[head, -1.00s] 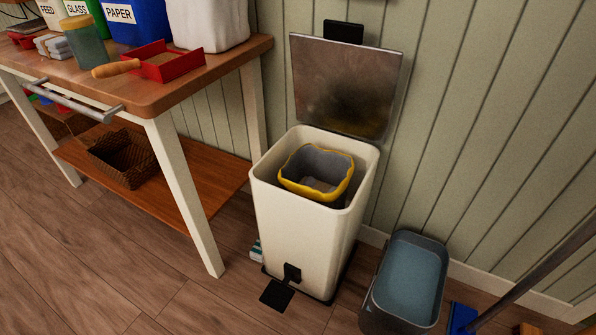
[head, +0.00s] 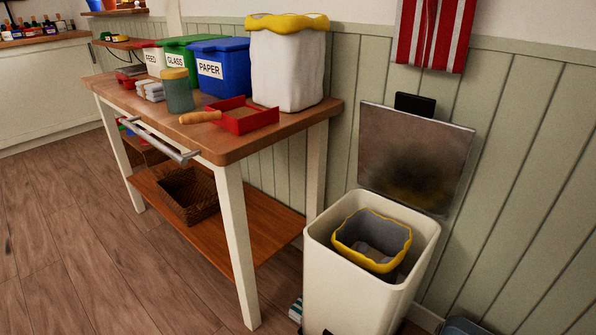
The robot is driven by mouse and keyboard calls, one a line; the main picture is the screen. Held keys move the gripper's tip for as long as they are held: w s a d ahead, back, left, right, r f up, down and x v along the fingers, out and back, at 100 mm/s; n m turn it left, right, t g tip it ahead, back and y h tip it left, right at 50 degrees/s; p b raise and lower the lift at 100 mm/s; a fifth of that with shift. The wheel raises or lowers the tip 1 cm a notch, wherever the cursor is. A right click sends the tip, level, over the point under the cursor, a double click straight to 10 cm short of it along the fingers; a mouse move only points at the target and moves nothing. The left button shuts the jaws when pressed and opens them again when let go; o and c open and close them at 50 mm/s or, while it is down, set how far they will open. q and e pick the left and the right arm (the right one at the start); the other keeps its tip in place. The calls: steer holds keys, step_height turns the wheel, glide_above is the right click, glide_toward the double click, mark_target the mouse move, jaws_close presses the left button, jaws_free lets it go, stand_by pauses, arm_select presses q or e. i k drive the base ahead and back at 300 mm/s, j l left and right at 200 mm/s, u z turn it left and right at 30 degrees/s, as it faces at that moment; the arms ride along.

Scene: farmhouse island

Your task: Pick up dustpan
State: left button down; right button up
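The red dustpan (head: 240,117) with a wooden handle (head: 200,117) lies on the wooden top of the island (head: 262,138), near its front right corner. The handle points left, toward the front edge. Something brownish covers the pan's floor; I cannot tell what it is. Neither of my grippers shows in the head view.
Behind the dustpan stand a white bin with a yellow rim (head: 287,70) and a blue PAPER bin (head: 222,68). A teal jar (head: 178,92) stands left of the handle. An open cream pedal bin (head: 350,285) stands right of the island.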

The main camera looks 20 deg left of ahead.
mark_target(233, 114)
steer(key=i+j+z, duration=0.1)
steer(key=j, duration=0.45)
steer(key=i+j+z, duration=0.15)
steer(key=j, duration=0.4)
steer(key=i+j+z, duration=0.1)
steer(key=j, duration=0.45)
steer(key=i+j+z, duration=0.1)
steer(key=j, duration=0.45)
